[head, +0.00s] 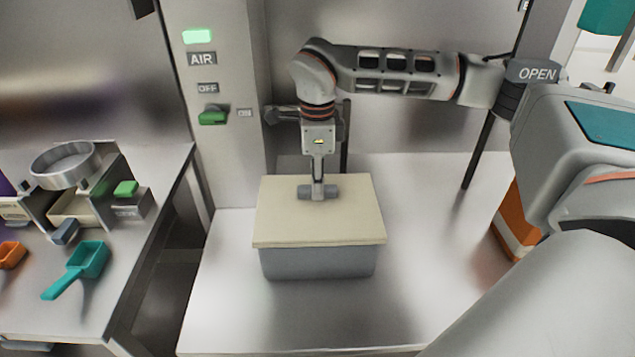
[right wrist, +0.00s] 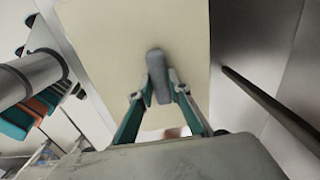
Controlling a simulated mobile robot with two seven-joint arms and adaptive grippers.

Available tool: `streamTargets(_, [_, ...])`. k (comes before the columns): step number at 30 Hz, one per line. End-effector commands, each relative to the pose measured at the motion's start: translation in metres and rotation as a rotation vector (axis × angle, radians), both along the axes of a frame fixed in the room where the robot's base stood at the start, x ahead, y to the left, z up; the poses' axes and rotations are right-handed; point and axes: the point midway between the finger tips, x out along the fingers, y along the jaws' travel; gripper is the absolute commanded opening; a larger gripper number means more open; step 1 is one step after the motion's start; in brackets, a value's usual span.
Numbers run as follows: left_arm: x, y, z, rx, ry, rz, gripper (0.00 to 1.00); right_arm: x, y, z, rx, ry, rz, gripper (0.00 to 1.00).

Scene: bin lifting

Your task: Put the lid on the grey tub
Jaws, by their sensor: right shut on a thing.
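The grey tub (head: 318,264) stands on the metal counter in the middle of the head view. The cream lid (head: 320,225) lies over the top of the tub and covers its opening; whether it is fully seated I cannot tell. The lid has a grey bar handle (head: 304,192) at its top. My right gripper (head: 318,192) comes down from above and is shut on that handle. In the right wrist view the two fingers hold the handle (right wrist: 157,75) from both sides, with the lid (right wrist: 120,40) behind it. My left gripper is not in view.
A side table at left holds a teal scoop (head: 89,260), an orange scoop (head: 10,254) and a round metal sieve (head: 64,165). A panel with an AIR label (head: 202,59) and green switch (head: 212,117) stands behind. The metal counter (head: 420,300) is clear around the tub's front.

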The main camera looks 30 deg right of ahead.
Motion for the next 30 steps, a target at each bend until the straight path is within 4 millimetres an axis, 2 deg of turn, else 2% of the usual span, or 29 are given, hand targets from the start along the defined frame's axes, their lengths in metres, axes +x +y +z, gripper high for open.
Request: streamTargets(30, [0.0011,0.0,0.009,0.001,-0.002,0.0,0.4,0.0,0.0001,0.0003,0.0,0.0,0.0,0.0])
